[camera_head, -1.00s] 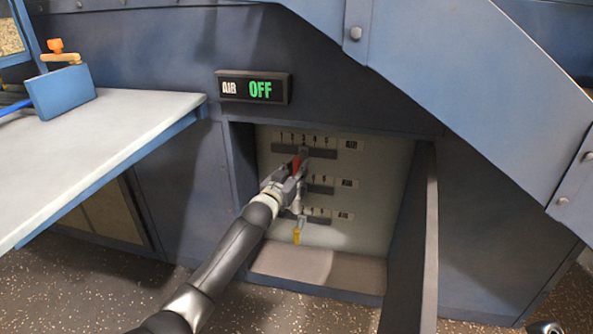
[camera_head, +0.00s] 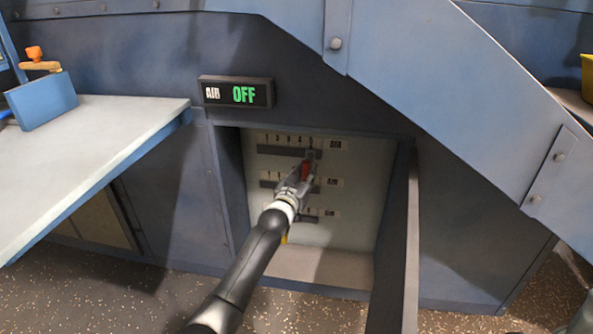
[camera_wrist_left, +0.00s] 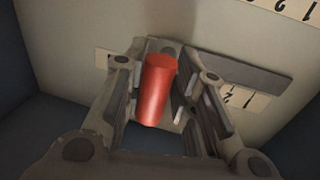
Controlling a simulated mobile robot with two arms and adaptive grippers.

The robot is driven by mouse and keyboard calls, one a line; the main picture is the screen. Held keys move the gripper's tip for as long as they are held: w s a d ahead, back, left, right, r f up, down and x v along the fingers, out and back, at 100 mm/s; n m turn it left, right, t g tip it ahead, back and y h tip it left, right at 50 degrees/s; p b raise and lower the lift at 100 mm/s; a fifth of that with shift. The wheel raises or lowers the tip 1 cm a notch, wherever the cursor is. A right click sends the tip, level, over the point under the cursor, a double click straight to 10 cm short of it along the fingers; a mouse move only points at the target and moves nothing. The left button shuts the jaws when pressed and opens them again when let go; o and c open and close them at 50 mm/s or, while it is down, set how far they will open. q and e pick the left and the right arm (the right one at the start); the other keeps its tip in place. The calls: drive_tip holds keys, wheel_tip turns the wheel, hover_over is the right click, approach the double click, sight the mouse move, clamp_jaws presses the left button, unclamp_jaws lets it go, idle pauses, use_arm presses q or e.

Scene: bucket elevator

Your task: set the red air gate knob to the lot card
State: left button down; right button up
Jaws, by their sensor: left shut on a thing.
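The red air gate knob (camera_head: 306,170) is on the top slotted scale (camera_head: 284,150) inside the recessed panel. Its lever stands at the right end of the slot, near the 5. My left gripper (camera_head: 301,178) is shut on the red knob. In the left wrist view the red knob (camera_wrist_left: 157,92) sits between the two fingers of my left gripper (camera_wrist_left: 166,88). I see no lot card in these frames. My right gripper is not in view.
Two lower scales are partly hidden by my arm, with a bit of yellow knob (camera_head: 284,239) showing. An open door (camera_head: 397,235) bounds the recess on the right. A pale tabletop (camera_head: 90,150) lies left.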

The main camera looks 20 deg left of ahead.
use_arm(q)
drive_tip(key=shift+d, duration=0.35)
drive_tip(key=c, duration=1.5)
unclamp_jaws()
drive_tip(key=shift+o, duration=1.2)
drive_tip(key=shift+w+d, duration=0.1)
drive_tip(key=shift+d, duration=0.1)
drive_tip(key=shift+a, duration=0.15)
drive_tip(key=shift+s+f, duration=0.1)
drive_tip(key=shift+s, duration=0.5)
drive_tip(key=s, duration=1)
drive_tip(key=shift+s+d, duration=0.35)
drive_tip(key=shift+s, duration=0.05)
